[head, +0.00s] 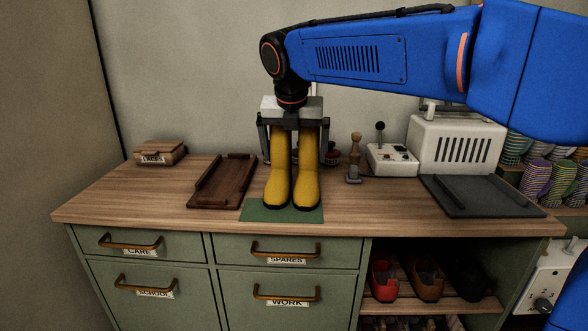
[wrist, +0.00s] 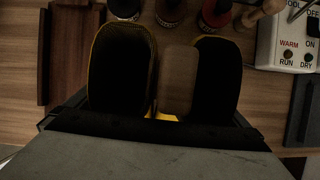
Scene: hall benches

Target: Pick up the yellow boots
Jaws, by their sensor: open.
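The yellow boots (head: 306,178) stand upright side by side on a green mat (head: 258,211) on the wooden bench top. My gripper (head: 292,140) points down right over them, with its open fingers at either side of the boot shafts. I cannot tell whether a finger touches a boot.
A brown wooden tray (head: 222,182) and a small labelled box (head: 160,153) stand left. A white control box (head: 392,160), a white vented machine (head: 457,143) and a dark tray (head: 478,196) stand right. Round-bodied items and a wooden-handled tool (head: 354,158) stand close behind the boots.

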